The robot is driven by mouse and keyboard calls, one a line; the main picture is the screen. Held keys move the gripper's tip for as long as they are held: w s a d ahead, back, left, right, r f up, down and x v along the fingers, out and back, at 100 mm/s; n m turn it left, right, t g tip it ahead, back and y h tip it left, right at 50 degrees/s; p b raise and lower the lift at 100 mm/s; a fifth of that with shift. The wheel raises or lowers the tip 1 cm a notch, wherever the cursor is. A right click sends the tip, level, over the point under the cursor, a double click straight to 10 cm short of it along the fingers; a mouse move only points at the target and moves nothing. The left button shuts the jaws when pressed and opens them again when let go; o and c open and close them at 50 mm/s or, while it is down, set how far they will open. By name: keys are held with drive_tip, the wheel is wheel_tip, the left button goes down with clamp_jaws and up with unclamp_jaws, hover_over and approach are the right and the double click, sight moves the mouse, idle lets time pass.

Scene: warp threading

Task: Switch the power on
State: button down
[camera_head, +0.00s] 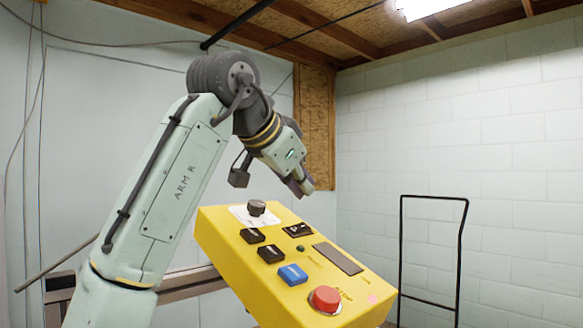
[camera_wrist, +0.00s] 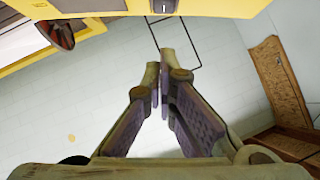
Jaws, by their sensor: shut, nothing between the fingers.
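The yellow control box (camera_head: 222,240) stands tilted in front of me. On its top face are a black knob (camera_head: 257,207) on a white plate and a black switch (camera_head: 297,229) with a small light mark. I cannot read which control is marked as power. My gripper (camera_head: 304,187) is shut and empty, above and beyond the far side of the box. In the wrist view its fingertips (camera_wrist: 166,58) are close together, just below the yellow box edge (camera_wrist: 230,7). A dark switch (camera_wrist: 163,6) shows there, cut by the top of the picture, apart from the fingertips.
The box also carries black buttons (camera_head: 271,254), a blue button (camera_head: 293,274), a red mushroom button (camera_head: 325,299) and a dark panel (camera_head: 338,258). A black metal frame (camera_head: 402,245) stands by the right wall.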

sight(298, 229)
drive_tip(key=w+f, duration=0.2)
drive_tip(key=f, duration=0.1)
drive_tip(key=w+f+p, duration=0.1)
drive_tip(key=shift+w+d+f, duration=0.1)
drive_tip(key=shift+d+f, duration=0.05)
drive_tip(key=shift+d, duration=0.15)
drive_tip(key=shift+w+f, duration=0.15)
drive_tip(key=shift+f, duration=0.35)
